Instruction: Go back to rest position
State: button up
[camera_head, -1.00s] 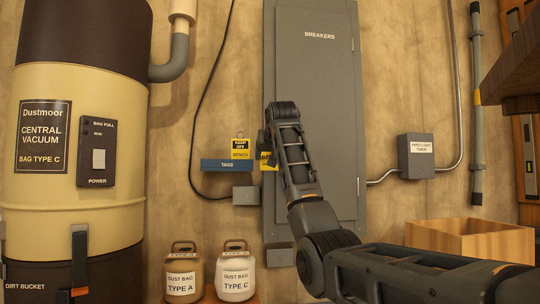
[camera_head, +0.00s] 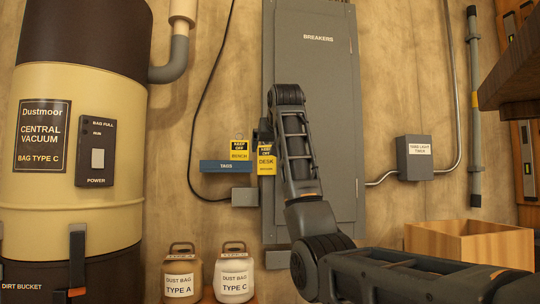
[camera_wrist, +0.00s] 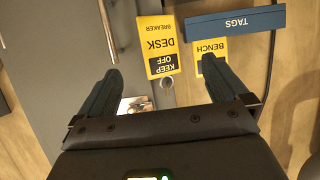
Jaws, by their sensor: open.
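My gripper (camera_wrist: 163,64) is open and empty in the wrist view, its two dark fingers spread apart. A yellow "KEEP OFF DESK BREAKER" tag (camera_wrist: 158,46) shows upside down beyond the fingers, apart from them. In the head view the same tag (camera_head: 266,161) hangs at the left edge of the grey breaker panel (camera_head: 335,100), beside my raised arm. My arm hides most of my gripper there. A small metal fitting (camera_wrist: 133,105) shows near the left finger in the wrist view.
A blue "TAGS" holder (camera_head: 226,166) carries a yellow "BENCH" tag (camera_head: 240,150). The central vacuum (camera_head: 80,215) stands left, with two dust bag canisters (camera_head: 234,275) below. A timer box (camera_head: 414,158) and a wooden box (camera_head: 470,243) are right. A dark overhang (camera_head: 515,70) juts in upper right.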

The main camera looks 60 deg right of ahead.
jog(key=shift+v, duration=0.8)
